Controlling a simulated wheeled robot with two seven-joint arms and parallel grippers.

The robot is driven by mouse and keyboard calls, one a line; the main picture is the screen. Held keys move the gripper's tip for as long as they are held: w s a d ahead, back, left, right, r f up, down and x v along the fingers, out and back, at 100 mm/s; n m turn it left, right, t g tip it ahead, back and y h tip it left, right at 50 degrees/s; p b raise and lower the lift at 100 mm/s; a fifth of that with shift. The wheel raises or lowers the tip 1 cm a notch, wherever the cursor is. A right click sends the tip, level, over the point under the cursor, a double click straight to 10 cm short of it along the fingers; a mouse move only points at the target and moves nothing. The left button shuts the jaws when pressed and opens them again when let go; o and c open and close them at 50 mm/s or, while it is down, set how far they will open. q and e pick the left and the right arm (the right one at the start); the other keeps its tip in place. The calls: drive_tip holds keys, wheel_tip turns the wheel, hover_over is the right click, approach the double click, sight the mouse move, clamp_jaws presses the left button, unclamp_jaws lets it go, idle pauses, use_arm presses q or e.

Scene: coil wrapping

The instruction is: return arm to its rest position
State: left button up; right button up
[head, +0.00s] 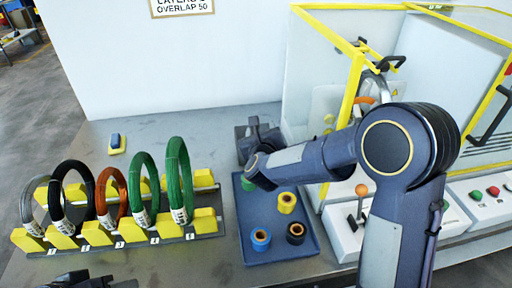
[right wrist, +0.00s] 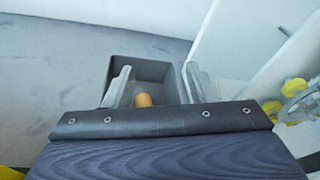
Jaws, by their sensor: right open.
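My right arm reaches in from the right in the head view. Its gripper (head: 256,132) is over the back of the table, beside a dark open box. In the right wrist view the two fingers (right wrist: 154,86) are apart with nothing gripped between them. The dark box (right wrist: 154,70) shows beyond them, with a small orange-tan cylinder (right wrist: 143,100) in it. A dark part of what looks like my left gripper (head: 88,281) shows at the bottom left edge of the head view; its jaws cannot be made out.
A rack (head: 115,237) with several upright coils stands at the left. A blue tray (head: 276,245) holds several tape rolls below my right forearm. A yellow-framed machine (head: 352,85) and a lever box (head: 345,235) are close on the right. The back-left table is mostly clear.

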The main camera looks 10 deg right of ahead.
idle(0.3)
drive_tip(key=s+d+r+n+g+y, duration=0.2)
drive_tip(key=s+r+n+y, duration=0.1)
drive_tip(key=s+n, duration=0.55)
drive_tip(key=s+d+r+n+g+y, duration=0.2)
drive_tip(key=s+n+y, duration=0.2)
drive_tip(key=s+n, duration=0.5)
drive_tip(key=s+d+f+n+g+h, duration=0.1)
drive_tip(key=s+d+f+n+g, duration=0.15)
drive_tip(key=s+n, duration=0.7)
drive_tip(key=s+d+f+n+g, duration=0.2)
drive_tip(key=s+f+n+g, duration=0.3)
drive_tip(key=s, duration=0.7)
wheel_tip(320, 180, up, 8)
drive_tip(key=t+p, duration=0.1)
drive_tip(key=p, duration=0.6)
drive_tip(key=shift+w+a+t+p, duration=0.3)
drive_tip(key=shift+w+t, duration=0.05)
drive_tip(key=shift+w, duration=0.1)
